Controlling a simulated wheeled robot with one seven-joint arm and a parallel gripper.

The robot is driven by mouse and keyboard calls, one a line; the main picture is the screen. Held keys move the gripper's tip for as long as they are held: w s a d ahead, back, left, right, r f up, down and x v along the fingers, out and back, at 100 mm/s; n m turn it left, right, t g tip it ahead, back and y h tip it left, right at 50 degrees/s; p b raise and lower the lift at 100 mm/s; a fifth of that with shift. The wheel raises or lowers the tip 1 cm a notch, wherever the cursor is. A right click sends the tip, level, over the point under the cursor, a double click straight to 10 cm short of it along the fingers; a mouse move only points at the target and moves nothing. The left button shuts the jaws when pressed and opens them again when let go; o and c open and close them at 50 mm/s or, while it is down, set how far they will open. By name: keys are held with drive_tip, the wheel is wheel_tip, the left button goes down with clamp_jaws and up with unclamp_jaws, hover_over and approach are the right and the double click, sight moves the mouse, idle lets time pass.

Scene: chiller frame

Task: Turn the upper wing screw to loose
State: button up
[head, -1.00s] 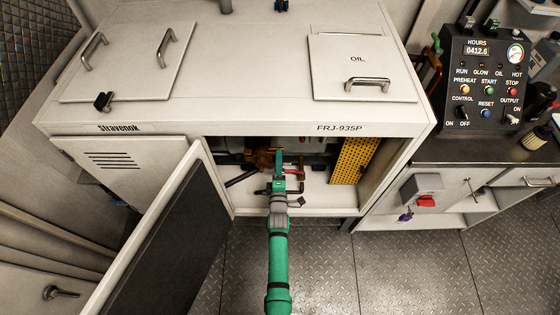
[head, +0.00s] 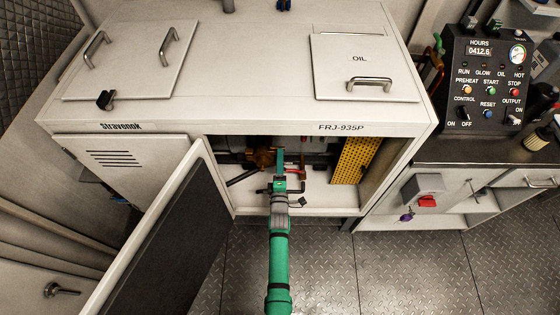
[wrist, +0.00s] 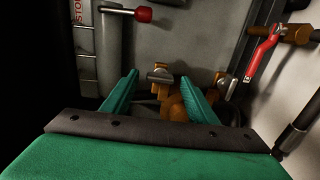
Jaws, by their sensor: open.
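In the wrist view a small grey wing screw (wrist: 160,75) on a brass-coloured fitting (wrist: 174,108) shows between my gripper's fingertips. A second grey wing screw (wrist: 226,87) sits to the right, outside the right finger. I cannot tell for sure which of the two is the upper one. My green gripper (wrist: 159,79) is open, one finger on each side of the first screw, with visible gaps and no clear contact. In the head view my gripper (head: 280,164) reaches into the open compartment beside the brass-coloured part (head: 262,158); the screws are not distinguishable there.
A red-handled lever (wrist: 264,52) stands at the right in the wrist view, and a red-tipped rod (wrist: 142,14) at the top. In the head view the open door (head: 165,235) is left of my arm, and a yellow perforated panel (head: 354,160) is at the compartment's right.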

drive_tip(key=s, duration=1)
drive_tip(key=shift+s, duration=0.35)
drive_tip(key=s+a+r+m+g, duration=0.15)
drive_tip(key=s+m, duration=0.35)
drive_tip(key=s, duration=0.6)
drive_tip(key=s+r+m, duration=0.3)
drive_tip(key=s+m, duration=0.1)
drive_tip(key=s, duration=0.6)
drive_tip(key=s+d+r+m+g, duration=0.1)
drive_tip(key=s+d+r+m, duration=0.1)
drive_tip(key=s+r+m, duration=0.7)
drive_tip(key=s+r, duration=0.5)
drive_tip(key=s, duration=0.1)
drive_tip(key=shift+r, duration=0.3)
